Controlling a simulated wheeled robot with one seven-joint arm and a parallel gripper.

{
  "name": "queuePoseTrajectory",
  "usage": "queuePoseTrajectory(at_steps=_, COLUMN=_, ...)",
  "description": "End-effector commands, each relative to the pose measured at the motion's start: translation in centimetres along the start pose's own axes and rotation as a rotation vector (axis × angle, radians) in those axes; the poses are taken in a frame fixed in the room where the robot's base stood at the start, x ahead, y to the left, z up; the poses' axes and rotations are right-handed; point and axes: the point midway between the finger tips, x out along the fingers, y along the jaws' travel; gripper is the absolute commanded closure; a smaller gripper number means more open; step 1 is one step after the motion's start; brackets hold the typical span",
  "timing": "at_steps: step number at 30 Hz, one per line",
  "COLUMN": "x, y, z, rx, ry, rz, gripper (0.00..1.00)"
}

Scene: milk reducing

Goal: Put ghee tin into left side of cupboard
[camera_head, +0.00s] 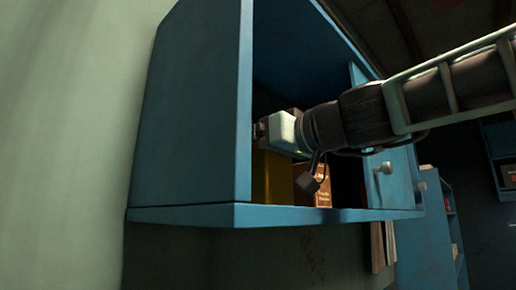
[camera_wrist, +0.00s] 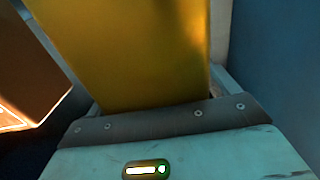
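The ghee tin, a yellow block-shaped can (camera_head: 272,178), is inside the blue cupboard (camera_head: 190,130), near its left wall. Its lower edge is partly hidden by the cupboard's front lip. My gripper (camera_head: 268,130) reaches in from the right at the tin's upper part. In the wrist view the tin (camera_wrist: 130,50) fills the space right in front of my gripper (camera_wrist: 155,95), lying close against the palm. The fingers are mostly hidden by the tin but appear closed on its sides.
A brown box (camera_head: 322,193) stands to the right of the tin in the cupboard; in the wrist view it is at the left (camera_wrist: 38,65). The cupboard's left wall is close beside my gripper.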

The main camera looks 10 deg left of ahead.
Motion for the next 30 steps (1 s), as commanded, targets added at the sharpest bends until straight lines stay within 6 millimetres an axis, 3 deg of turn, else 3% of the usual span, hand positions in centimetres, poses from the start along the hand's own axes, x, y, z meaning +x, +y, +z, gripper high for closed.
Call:
queuePoseTrajectory(at_steps=6, x=0.0, y=0.0, z=-0.5, rx=0.000, ry=0.000, rz=0.000, gripper=0.13)
queuePoseTrajectory(at_steps=21, x=-9.6, y=0.0, z=0.2, rx=-0.003, ry=0.002, rz=0.003, gripper=0.13)
queuePoseTrajectory(at_steps=30, x=-12.0, y=0.0, z=-0.2, rx=-0.001, ry=0.000, rz=0.002, gripper=0.13)
